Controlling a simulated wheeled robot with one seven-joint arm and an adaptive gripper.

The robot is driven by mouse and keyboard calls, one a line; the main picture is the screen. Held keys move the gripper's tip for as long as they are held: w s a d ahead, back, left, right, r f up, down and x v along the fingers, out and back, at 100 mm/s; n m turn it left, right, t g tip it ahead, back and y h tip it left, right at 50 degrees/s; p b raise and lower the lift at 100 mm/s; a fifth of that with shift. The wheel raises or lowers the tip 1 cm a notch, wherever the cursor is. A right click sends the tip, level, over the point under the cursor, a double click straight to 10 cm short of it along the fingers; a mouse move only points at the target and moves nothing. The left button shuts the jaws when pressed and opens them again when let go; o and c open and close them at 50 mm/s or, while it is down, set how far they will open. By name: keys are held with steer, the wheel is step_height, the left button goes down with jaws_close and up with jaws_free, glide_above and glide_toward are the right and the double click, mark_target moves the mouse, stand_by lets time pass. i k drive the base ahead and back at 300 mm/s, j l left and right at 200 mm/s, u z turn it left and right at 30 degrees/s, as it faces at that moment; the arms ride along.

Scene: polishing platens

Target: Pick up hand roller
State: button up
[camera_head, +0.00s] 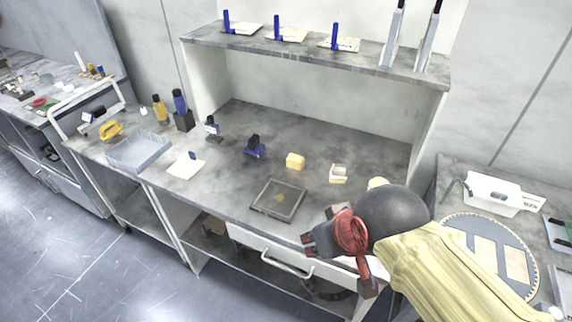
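My gripper (308,244), dark with red parts, is at the front edge of the bench, in front of a dark framed tray (278,199). Its fingertips point left and no object shows in them; their opening is too small to read. I cannot tell for certain which tool is the hand roller. A blue tool with a black top (255,147) stands mid-bench, behind and left of my gripper.
A yellow block (295,160) and a small pale box (338,174) sit behind the tray. A white plate with a blue handle (186,165) and a grey bin (139,151) are left. The raised shelf (380,69) holds several blue-handled plates.

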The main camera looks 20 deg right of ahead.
mark_target(254, 148)
steer(key=i+j+z, duration=0.1)
steer(key=i+j, duration=0.55)
steer(key=j, duration=0.15)
steer(key=i+j+z, duration=0.15)
steer(key=i+j, duration=0.15)
steer(key=i+j+z, duration=0.1)
steer(key=i+j, duration=0.2)
steer(key=j, duration=0.25)
steer(key=i+j+z, duration=0.1)
steer(key=i+j, duration=0.2)
steer(key=j, duration=0.15)
